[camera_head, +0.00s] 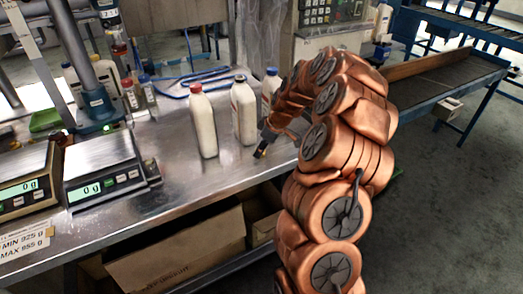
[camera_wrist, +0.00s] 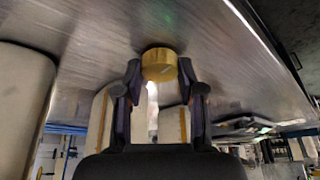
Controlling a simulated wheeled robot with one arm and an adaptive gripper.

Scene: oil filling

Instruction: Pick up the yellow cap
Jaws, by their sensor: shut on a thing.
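The yellow cap (camera_wrist: 159,64) shows in the wrist view between the two fingertips of my gripper (camera_wrist: 162,82). The fingers are shut on it from both sides. The metal table surface (camera_wrist: 100,30) lies close behind it, and I cannot tell whether the cap touches it. In the head view my gripper (camera_head: 262,150) is low over the table's front part, right of the bottles, and the cap is too small to make out clearly there.
Two scales (camera_head: 100,170) sit at the left. A cardboard box (camera_head: 180,255) is below the table. The table front between scales and bottles is clear.

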